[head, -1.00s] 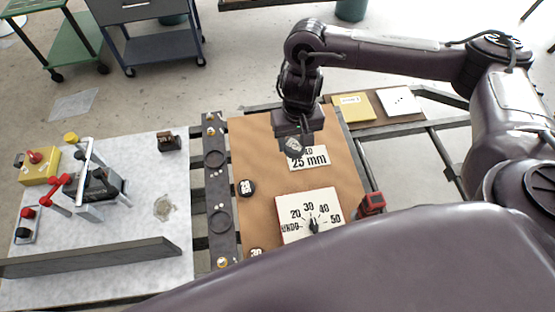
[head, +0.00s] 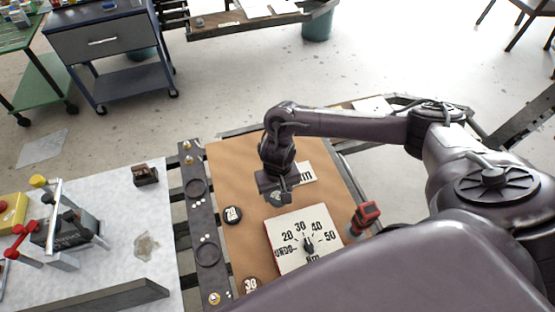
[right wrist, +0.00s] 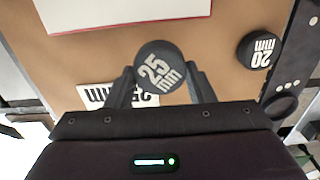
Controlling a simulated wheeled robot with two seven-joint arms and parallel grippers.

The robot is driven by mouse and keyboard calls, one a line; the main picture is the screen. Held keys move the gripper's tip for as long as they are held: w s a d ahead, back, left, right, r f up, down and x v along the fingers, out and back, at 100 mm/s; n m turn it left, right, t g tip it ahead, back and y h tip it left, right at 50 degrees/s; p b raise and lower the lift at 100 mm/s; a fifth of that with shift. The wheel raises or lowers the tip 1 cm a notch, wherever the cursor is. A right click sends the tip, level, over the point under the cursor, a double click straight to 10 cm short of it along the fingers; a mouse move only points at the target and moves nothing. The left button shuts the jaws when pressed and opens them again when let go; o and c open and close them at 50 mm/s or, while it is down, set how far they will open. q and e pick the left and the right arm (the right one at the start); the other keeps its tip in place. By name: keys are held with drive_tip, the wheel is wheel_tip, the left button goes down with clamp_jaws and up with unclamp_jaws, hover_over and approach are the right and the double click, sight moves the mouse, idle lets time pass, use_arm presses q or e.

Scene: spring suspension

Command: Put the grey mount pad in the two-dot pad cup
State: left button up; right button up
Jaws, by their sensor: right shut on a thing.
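The grey mount pad (head: 277,198), a round disc, is held by my right gripper (head: 281,201) over the brown board. In the right wrist view the same pad (right wrist: 158,70) shows a white "25 mm" label between the two fingers, and my right gripper (right wrist: 160,88) is shut on it. Two round ring-like cups are in the dark rail left of the board: a far cup (head: 196,181) and a near cup (head: 208,264). Small white dots lie on the rail by them; their count per cup is unclear in the head view. My left gripper is not in view.
A "20 mm" pad (head: 233,215) and a "30" pad (head: 251,286) lie on the brown board (head: 230,165). A white dial plate (head: 275,225), a white card (head: 307,172) and a red-and-black device (head: 365,214) are near the gripper. A grey slab (head: 110,188) is left of the rail.

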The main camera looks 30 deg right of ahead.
sight(278, 199)
drive_tip(key=shift+f+b, duration=0.3)
drive_tip(key=shift+f, duration=1.95)
drive_tip(key=shift+f, duration=0.15)
drive_tip(key=o, duration=1.1)
drive_tip(key=shift+c, duration=0.2)
